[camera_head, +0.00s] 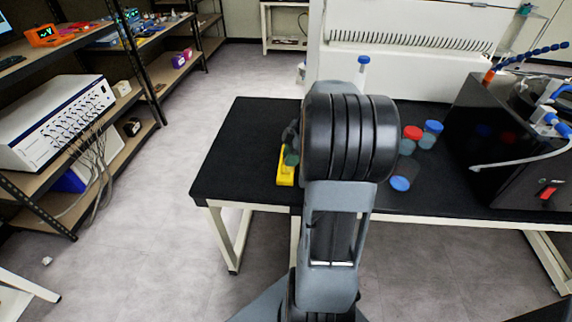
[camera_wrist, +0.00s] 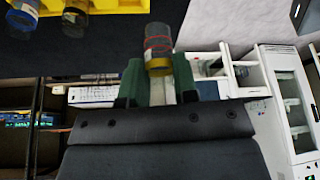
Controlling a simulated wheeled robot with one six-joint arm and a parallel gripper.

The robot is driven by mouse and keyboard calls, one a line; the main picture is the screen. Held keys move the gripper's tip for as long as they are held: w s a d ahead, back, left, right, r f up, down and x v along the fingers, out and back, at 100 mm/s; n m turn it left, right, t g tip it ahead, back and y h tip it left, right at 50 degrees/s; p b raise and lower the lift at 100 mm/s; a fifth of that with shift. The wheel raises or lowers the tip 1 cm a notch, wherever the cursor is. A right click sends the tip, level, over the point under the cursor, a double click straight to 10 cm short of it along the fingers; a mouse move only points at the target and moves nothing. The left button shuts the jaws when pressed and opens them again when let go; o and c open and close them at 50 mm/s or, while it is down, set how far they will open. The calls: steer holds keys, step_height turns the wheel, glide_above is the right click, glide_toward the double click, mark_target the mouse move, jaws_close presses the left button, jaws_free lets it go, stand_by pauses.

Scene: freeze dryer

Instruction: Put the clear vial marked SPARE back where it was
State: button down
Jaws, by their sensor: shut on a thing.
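My gripper (camera_wrist: 158,82), with green fingers, is shut on a clear vial (camera_wrist: 157,43) in the wrist view. The vial has red lines around it and a gold-coloured band at the end nearest me; I cannot read any marking. A yellow rack (camera_wrist: 103,5) is at the top of the wrist view, apart from the held vial. In the head view, the yellow rack (camera_head: 286,177) is on the black table, partly hidden by my arm. A green part of my gripper (camera_head: 291,155) shows just above it; the held vial is hidden there.
Two other vials, one blue-ended (camera_wrist: 22,14) and one dark-ended (camera_wrist: 74,15), are at the rack. Jars with red (camera_head: 412,132) and blue (camera_head: 433,127) lids stand right of my arm, near a blue lid (camera_head: 400,184). A black machine (camera_head: 520,150) is at right. The table's left is clear.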

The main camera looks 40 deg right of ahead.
steer(key=w+f, duration=0.2)
steer(key=f, duration=0.1)
steer(key=w+d+f, duration=0.1)
steer(key=shift+w+f, duration=0.25)
steer(key=shift+f, duration=1.5)
steer(key=shift+f, duration=0.15)
steer(key=c, duration=0.9)
jaws_free()
